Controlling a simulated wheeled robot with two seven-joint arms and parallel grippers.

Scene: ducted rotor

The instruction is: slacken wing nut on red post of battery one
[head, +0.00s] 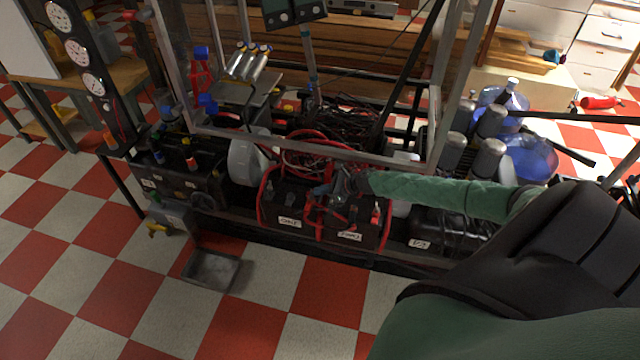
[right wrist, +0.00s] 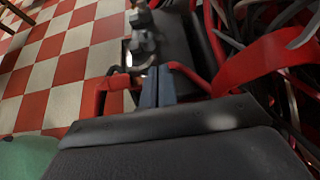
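Two dark batteries sit side by side low in the rig. The left one (head: 284,207) has a white label that seems to read ONE; the right one (head: 358,222) has a label that seems to read TWO. My right gripper (head: 322,190) reaches in from the right over their tops. In the right wrist view its blue-grey fingers (right wrist: 157,86) lie close together. A grey metal terminal clamp (right wrist: 143,42) is just beyond the tips; contact is unclear. Red cable shows on both sides of the fingers. The wing nut and red post cannot be made out clearly. My left gripper is out of view.
Metal frame bars (head: 300,147) cross above the batteries. A tangle of black cables (head: 340,122) lies behind. A white round container (head: 246,160) stands left of the batteries. A grey tray (head: 211,269) lies on the checkered floor, which is mostly clear in front.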

